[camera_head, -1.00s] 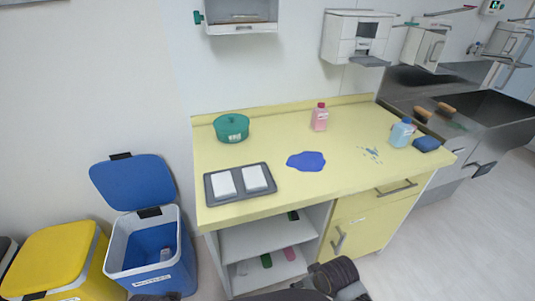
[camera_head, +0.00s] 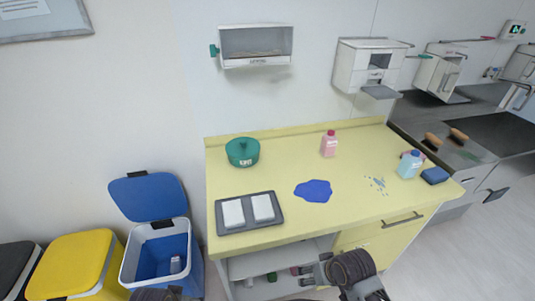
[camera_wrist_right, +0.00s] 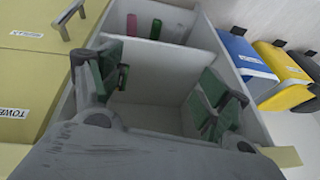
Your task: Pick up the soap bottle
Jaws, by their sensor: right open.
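Two bottles stand upright on the yellow counter (camera_head: 290,174). One is pink with a red cap (camera_head: 328,146), near the back. The other is light blue (camera_head: 409,165), near the right end, with a small red thing partly hidden behind it. I cannot read which label says soap. My right gripper (camera_head: 307,271) is low in front of the counter, well away from both bottles. In the right wrist view its green-padded fingers (camera_wrist_right: 163,88) are spread and empty, facing the open shelves. A dark part of my left arm shows at the bottom edge; its fingers cannot be made out.
The counter also holds a green pot (camera_head: 242,153), a grey tray (camera_head: 250,227) with two white blocks, a blue puddle (camera_head: 313,190), small spots (camera_head: 377,184) and a blue sponge (camera_head: 434,175). Bins (camera_head: 155,245) stand at left. A wall dispenser (camera_head: 370,65) hangs above.

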